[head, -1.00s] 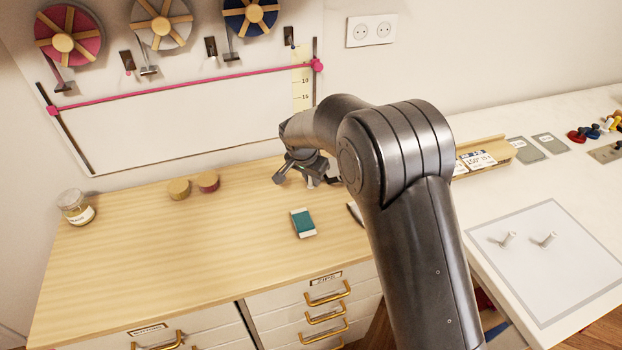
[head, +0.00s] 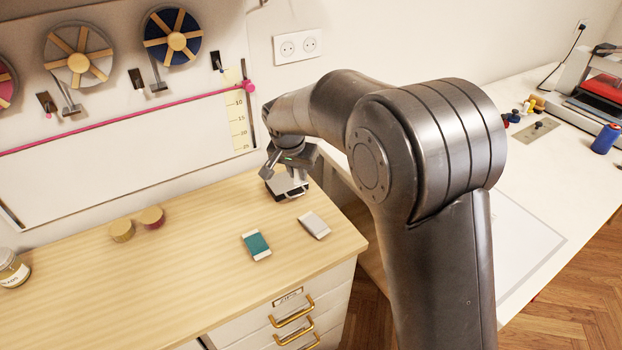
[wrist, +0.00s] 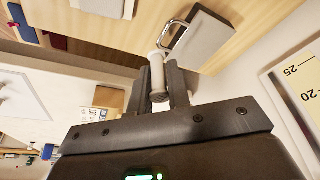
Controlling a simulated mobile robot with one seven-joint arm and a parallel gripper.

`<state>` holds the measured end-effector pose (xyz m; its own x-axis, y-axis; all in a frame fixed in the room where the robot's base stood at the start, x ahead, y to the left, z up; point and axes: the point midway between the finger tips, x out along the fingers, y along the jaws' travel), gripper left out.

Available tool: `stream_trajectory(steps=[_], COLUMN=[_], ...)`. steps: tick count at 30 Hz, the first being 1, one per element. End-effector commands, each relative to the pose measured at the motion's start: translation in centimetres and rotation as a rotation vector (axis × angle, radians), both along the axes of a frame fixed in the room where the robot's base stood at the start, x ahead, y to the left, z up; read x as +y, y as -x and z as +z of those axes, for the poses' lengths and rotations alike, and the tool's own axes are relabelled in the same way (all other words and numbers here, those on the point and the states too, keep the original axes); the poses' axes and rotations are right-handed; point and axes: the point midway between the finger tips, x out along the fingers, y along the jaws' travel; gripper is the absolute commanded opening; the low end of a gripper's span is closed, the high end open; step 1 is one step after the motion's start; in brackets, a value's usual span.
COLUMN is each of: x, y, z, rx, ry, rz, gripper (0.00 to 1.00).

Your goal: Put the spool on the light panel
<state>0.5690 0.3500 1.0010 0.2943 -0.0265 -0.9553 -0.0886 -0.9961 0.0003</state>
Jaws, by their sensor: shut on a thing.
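My gripper (wrist: 160,88) is shut on a small white spool (wrist: 157,72), which stands between the two fingers in the wrist view. In the head view my gripper (head: 297,176) is above the right back part of the wooden counter, and the spool cannot be made out there. The light panel (head: 522,238) is a flat pale sheet with a grey border on the white table at right. My arm hides much of it, including the part where small white pegs stood earlier.
A grey block with a metal loop (wrist: 205,38) is close beside my fingers. A teal card (head: 257,245) and a pale card (head: 314,225) lie on the wooden counter (head: 190,265). A gap separates the counter from the white table. A blue cylinder (head: 605,138) stands far right.

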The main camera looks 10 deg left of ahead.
Motion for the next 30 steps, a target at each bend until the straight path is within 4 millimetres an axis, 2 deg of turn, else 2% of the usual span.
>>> stream_trajectory(steps=[8, 11, 13, 17, 21, 30], x=[-0.6, -1.8, -3.3, -8.0, -14.1, -27.4], y=[-0.1, -0.8, -1.6, -3.6, -5.6, -7.7], z=[0.3, 0.4, 0.4, 0.6, 0.8, 1.3], rx=[0.0, 0.001, 0.002, 0.007, 0.009, 0.012], ry=[-0.001, -0.001, -0.001, -0.001, -0.003, -0.006], rz=[-0.002, -0.016, -0.032, -0.083, -0.142, -0.27], gripper=[0.0, 0.0, 0.0, 0.0, 0.0, 0.0])
